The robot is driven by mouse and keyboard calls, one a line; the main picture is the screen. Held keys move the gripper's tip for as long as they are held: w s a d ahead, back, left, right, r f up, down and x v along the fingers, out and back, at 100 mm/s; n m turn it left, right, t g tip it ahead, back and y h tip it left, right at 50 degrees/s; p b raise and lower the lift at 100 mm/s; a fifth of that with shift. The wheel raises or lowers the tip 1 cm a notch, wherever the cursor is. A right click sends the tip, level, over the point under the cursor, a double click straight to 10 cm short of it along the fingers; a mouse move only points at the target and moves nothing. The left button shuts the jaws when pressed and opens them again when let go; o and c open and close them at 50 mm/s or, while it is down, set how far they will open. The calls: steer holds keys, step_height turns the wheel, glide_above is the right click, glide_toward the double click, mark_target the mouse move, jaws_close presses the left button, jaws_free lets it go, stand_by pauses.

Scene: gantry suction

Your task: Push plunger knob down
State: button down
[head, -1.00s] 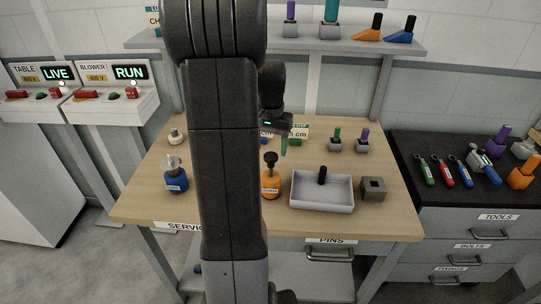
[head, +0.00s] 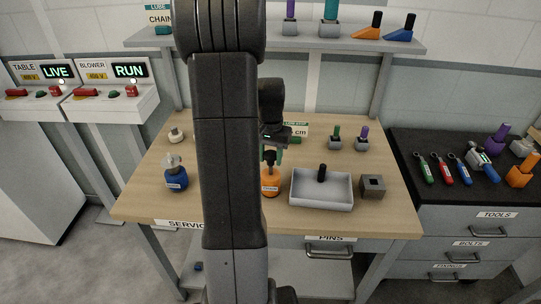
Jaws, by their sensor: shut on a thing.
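An orange bottle (head: 270,183) with a black plunger knob (head: 269,158) stands upright near the middle of the wooden workbench. The knob stands above the bottle on its stem. My gripper (head: 271,154) points down directly over the bottle, with green fingertips on either side of the knob. It appears shut on the knob, though the contact is small and partly hidden. My own arm hides the bench just left of the bottle.
A grey tray (head: 321,203) with a black-topped item (head: 322,173) stands close right of the bottle, beside a dark square block (head: 373,187). A blue bottle (head: 175,179) stands at left. Small green-topped (head: 336,137) and purple-topped (head: 363,138) items stand behind.

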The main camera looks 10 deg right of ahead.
mark_target(270, 165)
steer(key=shift+s+f+b, duration=0.1)
steer(key=shift+f+b, duration=1.1)
steer(key=shift+f, duration=0.5)
steer(key=c, duration=0.9)
jaws_free()
steer(key=shift+r, duration=0.2)
step_height(270, 165, up, 14)
steer(key=shift+f+b, duration=0.25)
steer(key=shift+b, duration=0.25)
steer(key=shift+f, duration=0.1)
